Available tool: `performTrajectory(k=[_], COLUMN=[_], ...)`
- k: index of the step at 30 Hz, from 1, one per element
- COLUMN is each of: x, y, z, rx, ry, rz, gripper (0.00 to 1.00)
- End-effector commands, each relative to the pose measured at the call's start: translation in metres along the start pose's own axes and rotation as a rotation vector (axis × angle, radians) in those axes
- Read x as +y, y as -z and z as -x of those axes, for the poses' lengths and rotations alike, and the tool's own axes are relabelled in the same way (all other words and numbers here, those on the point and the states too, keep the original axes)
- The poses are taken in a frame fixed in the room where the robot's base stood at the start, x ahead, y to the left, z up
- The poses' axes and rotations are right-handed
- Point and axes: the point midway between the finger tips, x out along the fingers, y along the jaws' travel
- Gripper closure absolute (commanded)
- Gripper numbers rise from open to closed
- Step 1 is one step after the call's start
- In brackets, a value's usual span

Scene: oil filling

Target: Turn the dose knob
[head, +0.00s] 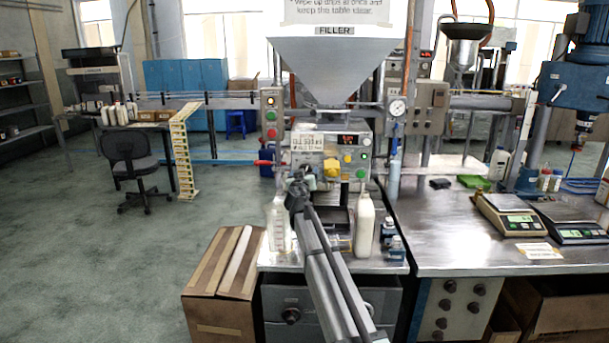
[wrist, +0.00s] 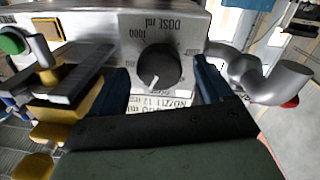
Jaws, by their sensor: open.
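The dose knob (wrist: 160,66) is round and black, on the filler's metal panel under the upside-down lettering "DOSE ml". Its white pointer mark points down and slightly left in the wrist view. My gripper (wrist: 160,88) is open, with one blue finger on each side of the knob. Gaps show between fingers and knob, and I see no contact. In the head view my gripper (head: 304,184) is at the lower left of the filler's control panel (head: 345,144); the arm hides the knob there.
A red-tipped lever (head: 263,162) sticks out left. White bottles (head: 364,225) (head: 279,226) stand on both sides of my arm. The hopper (head: 335,70) is above. Scales (head: 511,214) stand on the right table.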

Motion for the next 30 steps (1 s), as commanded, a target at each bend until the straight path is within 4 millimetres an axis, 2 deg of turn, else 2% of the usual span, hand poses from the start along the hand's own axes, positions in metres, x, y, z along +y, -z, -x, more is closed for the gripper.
performTrajectory(k=[3, 11, 27, 30], x=[-0.0001, 0.0001, 0.0, -0.0001], y=[0.0, -0.0001, 0.0, 0.0], z=[-0.0069, -0.0067, -0.0065, -0.0065], rx=[0.0, 0.0, 0.0, 0.0], ry=[0.0, 0.0, 0.0, 0.0], rz=[0.0, 0.0, 0.0, 0.004], gripper=[0.21, 0.22, 0.73, 0.77])
